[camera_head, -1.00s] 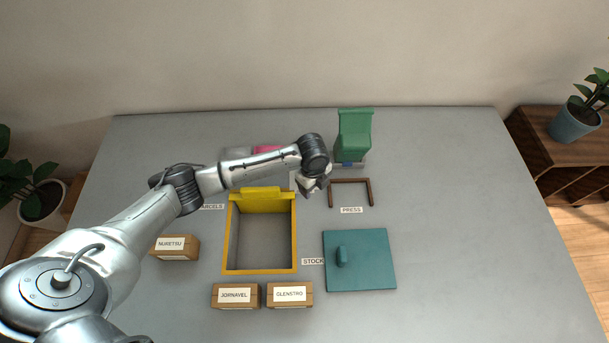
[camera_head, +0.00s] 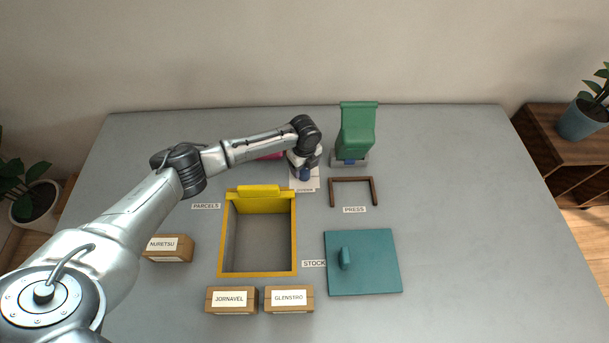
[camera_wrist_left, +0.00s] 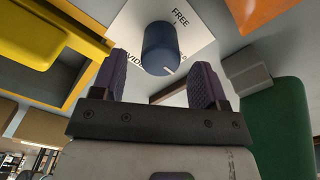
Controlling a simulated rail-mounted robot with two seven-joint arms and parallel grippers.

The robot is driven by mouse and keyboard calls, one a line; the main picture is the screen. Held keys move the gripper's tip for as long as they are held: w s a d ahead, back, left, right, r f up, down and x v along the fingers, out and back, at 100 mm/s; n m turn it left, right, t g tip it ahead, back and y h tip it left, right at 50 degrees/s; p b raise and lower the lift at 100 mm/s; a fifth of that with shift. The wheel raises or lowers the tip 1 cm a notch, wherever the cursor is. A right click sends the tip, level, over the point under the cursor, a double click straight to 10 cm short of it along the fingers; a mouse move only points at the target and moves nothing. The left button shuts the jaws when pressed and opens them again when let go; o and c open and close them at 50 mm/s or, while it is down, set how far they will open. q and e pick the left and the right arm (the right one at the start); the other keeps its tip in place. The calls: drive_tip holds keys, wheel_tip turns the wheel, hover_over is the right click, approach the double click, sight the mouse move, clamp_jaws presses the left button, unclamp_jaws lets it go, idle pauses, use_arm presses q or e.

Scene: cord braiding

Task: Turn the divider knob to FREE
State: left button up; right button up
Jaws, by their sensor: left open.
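The divider knob (camera_wrist_left: 160,45) is a dark blue cylinder on a white plate (camera_wrist_left: 204,35). The word FREE is printed on the plate, above and right of the knob in the left wrist view. In the head view, the knob (camera_head: 305,174) stands just below my left wrist. My left gripper (camera_wrist_left: 160,72) is open, its two dark fingers apart, with the knob between and beyond the tips in the picture. I cannot tell whether they touch it. My right gripper is not in view.
A yellow-rimmed bin (camera_head: 223,240) stands in front of the knob. A green press (camera_head: 356,128) stands behind right, with a brown frame (camera_head: 353,180) before it. A teal lidded panel (camera_head: 375,262) and labelled wooden blocks (camera_head: 232,301) lie nearer. The table's right side is clear.

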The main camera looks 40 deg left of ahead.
sight(304, 173)
use_arm(q)
drive_tip(key=shift+f+b, duration=0.6)
drive_tip(key=shift+f, duration=1.45)
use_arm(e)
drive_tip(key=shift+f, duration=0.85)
